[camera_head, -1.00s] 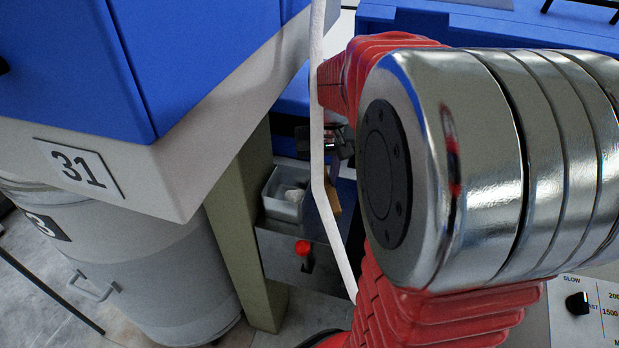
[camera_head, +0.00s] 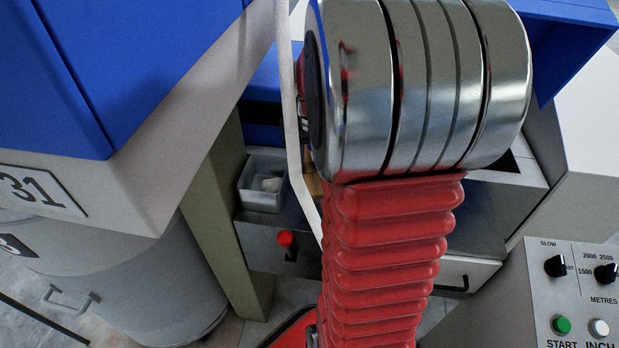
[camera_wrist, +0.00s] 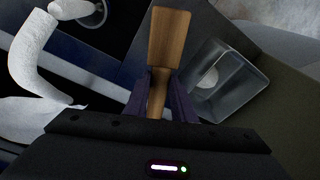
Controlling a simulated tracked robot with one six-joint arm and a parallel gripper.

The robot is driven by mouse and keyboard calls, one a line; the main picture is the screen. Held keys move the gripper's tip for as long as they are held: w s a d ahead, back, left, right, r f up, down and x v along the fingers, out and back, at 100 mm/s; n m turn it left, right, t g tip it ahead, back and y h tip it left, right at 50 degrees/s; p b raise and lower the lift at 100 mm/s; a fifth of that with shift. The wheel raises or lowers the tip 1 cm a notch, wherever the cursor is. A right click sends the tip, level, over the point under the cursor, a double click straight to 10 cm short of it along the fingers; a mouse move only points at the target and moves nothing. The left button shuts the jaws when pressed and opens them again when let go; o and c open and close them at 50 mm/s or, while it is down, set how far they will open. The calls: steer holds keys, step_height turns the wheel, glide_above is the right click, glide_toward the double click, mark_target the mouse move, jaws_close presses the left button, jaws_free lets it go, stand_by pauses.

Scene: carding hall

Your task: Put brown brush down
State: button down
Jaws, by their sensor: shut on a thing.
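The brown brush shows in the wrist view as a flat wooden piece (camera_wrist: 169,38) narrowing to a neck between the fingers. My gripper (camera_wrist: 160,100) is shut on that neck, and the broad wooden end points away from the wrist. In the head view only a small brown patch, likely the brush (camera_head: 314,185), shows behind my arm and a white strand. The rest of the brush and most of the gripper are hidden there. I cannot tell from these views whether the brush touches the surface below it.
A grey open box (camera_head: 262,197) with a pale lump inside stands left of the brush; in the wrist view the box (camera_wrist: 238,85) is close on the right. A white strand (camera_head: 294,130) hangs nearby. A red knob (camera_head: 286,238) sits on the front below. A control panel (camera_head: 580,290) is lower right.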

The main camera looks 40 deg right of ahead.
mark_target(311, 171)
steer(key=shift+f, duration=0.85)
steer(key=shift+f, duration=0.1)
steer(key=shift+f, duration=1.8)
steer(key=c, duration=1.5)
jaws_free()
steer(key=r, duration=0.4)
steer(key=s+r, duration=0.1)
steer(key=r, duration=0.3)
steer(key=a+r, duration=0.1)
steer(key=r, duration=0.3)
steer(key=shift+s, duration=0.3)
